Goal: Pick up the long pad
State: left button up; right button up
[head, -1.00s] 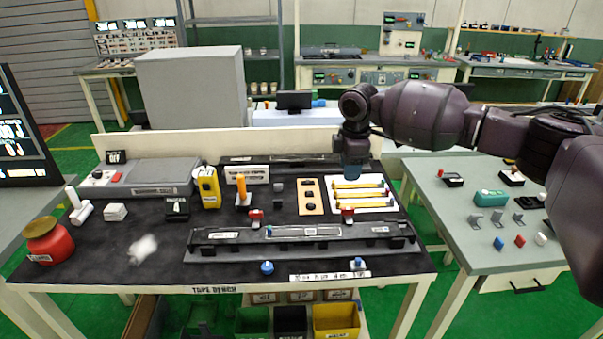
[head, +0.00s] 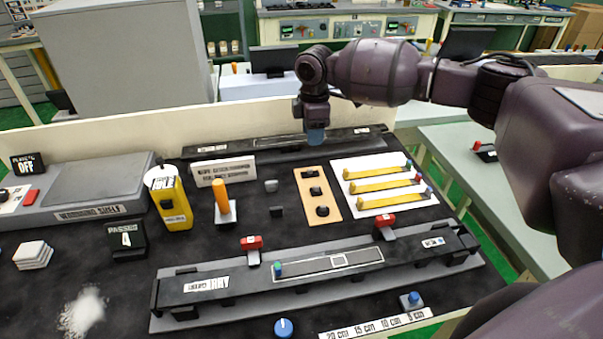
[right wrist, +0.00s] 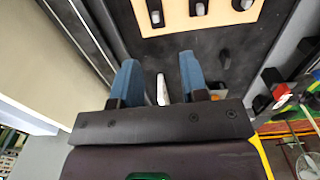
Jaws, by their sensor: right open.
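Several long yellow bars with coloured ends lie on a white board (head: 348,164) at the right of the dark bench mat; the middle bar (head: 382,184) is one of them. To their left, a tan board (head: 329,208) holds three short black pieces, one of them at its front end (head: 322,211). No label shows which of these is the long pad. My right gripper (head: 316,136) hangs above the rear black rail, behind the tan board. In the right wrist view its blue fingers (right wrist: 160,82) are apart, with nothing held. My left gripper is out of view.
A long front rail (head: 215,284) with two red clamps crosses the bench. A white sign (head: 222,172), an orange-handled tool (head: 221,196) and a yellow device (head: 172,205) stand left of the tan board.

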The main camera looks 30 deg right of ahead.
aim_at(310, 169)
jog(key=f, duration=0.4)
jog(key=f+b, duration=0.1)
jog(key=f, duration=0.7)
jog(key=shift+w, duration=0.4)
jog(key=c, duration=0.7)
